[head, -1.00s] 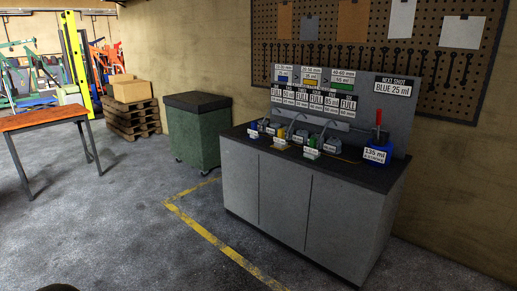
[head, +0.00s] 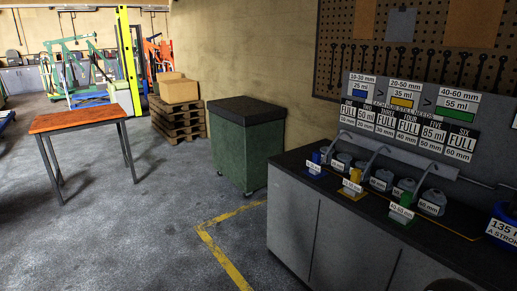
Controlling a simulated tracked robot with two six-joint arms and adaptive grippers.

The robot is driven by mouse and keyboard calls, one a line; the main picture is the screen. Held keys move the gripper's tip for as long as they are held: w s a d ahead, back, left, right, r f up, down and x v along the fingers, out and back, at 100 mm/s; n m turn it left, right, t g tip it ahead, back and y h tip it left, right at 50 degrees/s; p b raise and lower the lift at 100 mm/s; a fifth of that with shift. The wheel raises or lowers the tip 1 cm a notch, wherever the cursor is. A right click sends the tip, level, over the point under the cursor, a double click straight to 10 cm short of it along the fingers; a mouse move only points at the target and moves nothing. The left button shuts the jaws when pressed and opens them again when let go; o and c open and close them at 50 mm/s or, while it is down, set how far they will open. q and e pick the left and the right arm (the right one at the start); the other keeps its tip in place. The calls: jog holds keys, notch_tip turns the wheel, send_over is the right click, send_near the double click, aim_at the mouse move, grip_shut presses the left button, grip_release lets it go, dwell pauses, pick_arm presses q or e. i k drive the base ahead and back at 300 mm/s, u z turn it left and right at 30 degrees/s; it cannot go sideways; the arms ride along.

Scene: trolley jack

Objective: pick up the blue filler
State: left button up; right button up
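The blue filler (head: 314,166) is a small blue piece with a white label at the left end of the dark bench top (head: 289,160). A yellow filler (head: 355,190) and a green filler (head: 400,214) stand farther right along the same front row. Small grey units with mm labels (head: 381,178) sit among and behind them. A blue container (head: 502,228) marked 135 ml is cut by the right edge. Neither of my grippers shows. A dark shape at the bottom edge is too little seen to identify.
The grey cabinet (head: 293,225) fills the lower right. A green bin with a dark lid (head: 246,150) stands left of it. A wooden-topped table (head: 78,121) is at left, and pallets with a box (head: 179,122) stand behind. Open floor with a yellow line (head: 222,253) lies in front.

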aim_at(315, 169)
jog(key=i, duration=2.9)
jog(key=z, duration=0.25)
